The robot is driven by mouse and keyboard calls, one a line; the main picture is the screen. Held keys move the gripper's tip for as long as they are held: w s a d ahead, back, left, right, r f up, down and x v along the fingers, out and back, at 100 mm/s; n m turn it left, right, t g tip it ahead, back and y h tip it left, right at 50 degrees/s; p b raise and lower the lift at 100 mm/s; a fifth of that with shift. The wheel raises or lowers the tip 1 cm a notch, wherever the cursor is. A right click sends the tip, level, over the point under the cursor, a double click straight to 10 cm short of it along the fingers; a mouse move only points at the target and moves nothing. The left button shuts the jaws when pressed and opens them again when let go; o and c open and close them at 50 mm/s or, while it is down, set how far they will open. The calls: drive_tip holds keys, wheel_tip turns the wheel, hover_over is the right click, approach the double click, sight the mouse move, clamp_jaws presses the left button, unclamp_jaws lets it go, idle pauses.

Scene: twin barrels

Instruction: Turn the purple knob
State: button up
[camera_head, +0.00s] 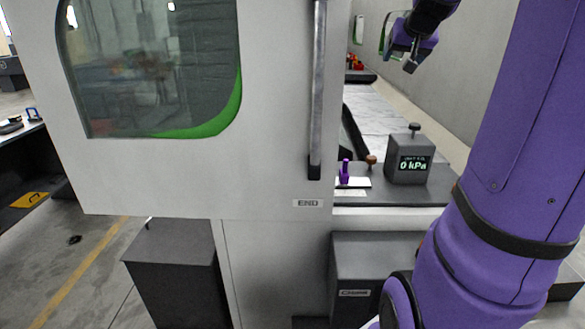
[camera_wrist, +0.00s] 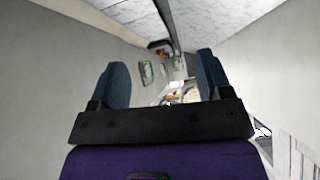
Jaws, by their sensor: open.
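The purple knob (camera_head: 345,172) stands upright on a white plate on the dark ledge, in the head view, just right of the door's lower edge. My gripper (camera_head: 410,62) is up at the top right of the head view, well above and to the right of the knob, touching nothing. In the wrist view my gripper (camera_wrist: 166,84) shows two blue-grey fingers spread wide with nothing between them. The knob cannot be made out in the wrist view.
A brown knob (camera_head: 371,161) stands right beside the purple one. A grey box (camera_head: 408,172) reading 0 kPa with a black knob on top is further right. The large white door (camera_head: 200,175) with a vertical handle (camera_head: 318,90) borders the ledge on the left.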

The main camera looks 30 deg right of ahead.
drive_tip(key=w+d+m+h, duration=0.1)
drive_tip(key=w+d+h, duration=0.15)
drive_tip(key=d, duration=0.55)
drive_tip(key=w+a+f+t, duration=0.1)
drive_tip(key=w+f, duration=0.3)
drive_tip(key=w, duration=0.4)
drive_tip(key=w+f+m, duration=0.1)
drive_tip(key=w+f, duration=0.3)
drive_tip(key=w, duration=0.3)
drive_tip(key=w+a+f+t, duration=0.1)
drive_tip(key=w+f, duration=0.3)
drive_tip(key=w, duration=0.4)
drive_tip(key=w+a+f+m+g, duration=0.25)
drive_tip(key=a+f+g, duration=0.2)
drive_tip(key=f, duration=0.65)
drive_tip(key=s+a+f+n+g+y, duration=0.1)
drive_tip(key=a+f+g+y, duration=0.25)
drive_tip(key=a, duration=0.45)
drive_tip(key=a+f+n+g+y, duration=0.2)
drive_tip(key=a+f+y, duration=0.15)
drive_tip(key=a, duration=0.45)
drive_tip(key=shift+m+y, duration=0.25)
wheel_tip(320, 180, down, 10)
drive_tip(key=shift+s+d+r, duration=0.1)
drive_tip(key=shift+c, duration=0.5)
